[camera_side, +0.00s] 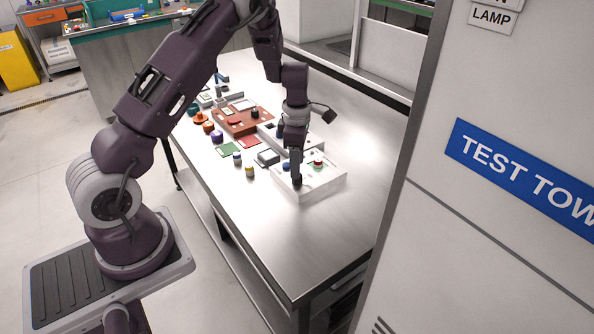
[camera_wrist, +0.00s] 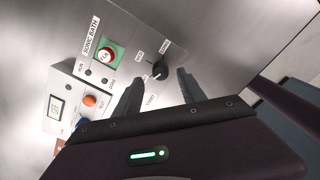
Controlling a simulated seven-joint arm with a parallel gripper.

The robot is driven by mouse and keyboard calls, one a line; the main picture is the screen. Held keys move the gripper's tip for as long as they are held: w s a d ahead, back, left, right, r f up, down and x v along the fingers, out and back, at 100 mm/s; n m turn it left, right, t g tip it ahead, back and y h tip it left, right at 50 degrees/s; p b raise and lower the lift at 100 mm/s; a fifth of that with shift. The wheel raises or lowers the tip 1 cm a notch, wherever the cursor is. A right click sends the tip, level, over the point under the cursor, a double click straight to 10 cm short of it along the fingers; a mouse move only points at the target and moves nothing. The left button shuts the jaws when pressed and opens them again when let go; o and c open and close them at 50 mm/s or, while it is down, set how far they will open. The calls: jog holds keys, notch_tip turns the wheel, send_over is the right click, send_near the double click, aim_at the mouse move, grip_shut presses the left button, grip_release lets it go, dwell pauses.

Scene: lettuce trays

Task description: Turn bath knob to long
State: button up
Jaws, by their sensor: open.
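The bath knob (camera_wrist: 160,69) is a small round black dial on the grey panel marked SONIC BATH in the wrist view. A pale mark shows on its lower edge; I cannot tell exactly where it points. Small labels stand around it; the one above and right, the long label (camera_wrist: 166,47), is hard to read. My gripper (camera_wrist: 159,76) is open, with one dark finger on each side of the knob and gaps visible between. In the side view my gripper (camera_side: 296,178) points down at the near corner of the white bath box (camera_side: 325,182), hiding the knob.
A red button on a green square (camera_wrist: 106,53) sits left of the knob. A second unit with a display and an orange knob (camera_wrist: 90,100) stands beside the panel.

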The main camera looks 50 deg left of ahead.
jog(key=shift+f, duration=1.55)
grip_shut()
